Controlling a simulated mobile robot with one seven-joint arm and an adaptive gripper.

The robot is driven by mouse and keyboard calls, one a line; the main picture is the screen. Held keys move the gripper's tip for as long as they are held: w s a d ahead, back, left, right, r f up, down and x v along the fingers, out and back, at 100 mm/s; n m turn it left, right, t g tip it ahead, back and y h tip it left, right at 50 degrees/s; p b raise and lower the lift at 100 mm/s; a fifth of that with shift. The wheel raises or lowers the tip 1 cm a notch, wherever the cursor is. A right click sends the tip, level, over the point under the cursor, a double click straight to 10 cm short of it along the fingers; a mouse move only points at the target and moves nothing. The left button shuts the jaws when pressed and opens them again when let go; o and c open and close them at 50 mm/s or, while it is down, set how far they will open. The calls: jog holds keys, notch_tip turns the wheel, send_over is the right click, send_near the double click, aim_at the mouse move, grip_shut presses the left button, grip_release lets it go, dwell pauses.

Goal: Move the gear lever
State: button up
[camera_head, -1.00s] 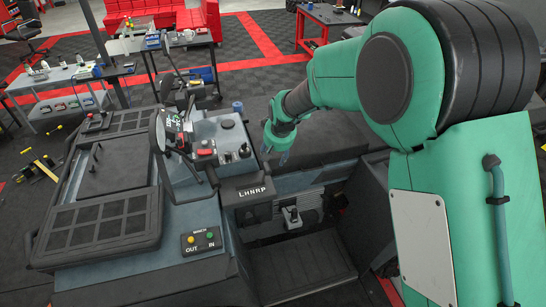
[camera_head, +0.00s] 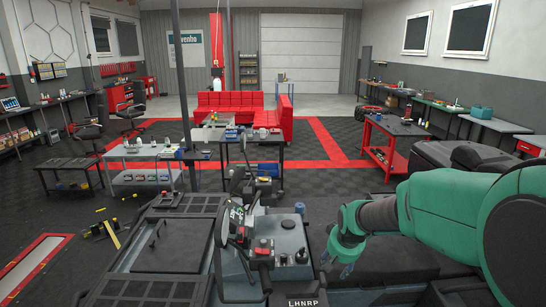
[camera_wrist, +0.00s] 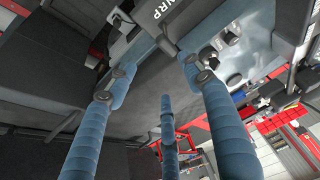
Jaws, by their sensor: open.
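The console (camera_head: 290,235) carries knobs and a blue cylinder (camera_head: 299,208). A dark flat hood panel (camera_head: 175,245) lies left of the lever. Work tables (camera_head: 145,152) and a red cart (camera_head: 385,155) stand farther back. Open floor lies between.

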jog(key=s+r+b, duration=0.2)
jog(key=s+r, duration=0.6)
jog(key=s, duration=0.1)
jog(key=s+r+b, duration=0.1)
jog(key=s+r, duration=0.1)
jog(key=s, duration=1.2)
jog(key=s+a+r+t+b, duration=0.1)
jog(key=s+r+b, duration=0.1)
jog(key=s, duration=1.2)
jog(key=shift+a+r, duration=0.2)
jog(key=shift+w, duration=0.1)
jog(key=shift+r, duration=0.55)
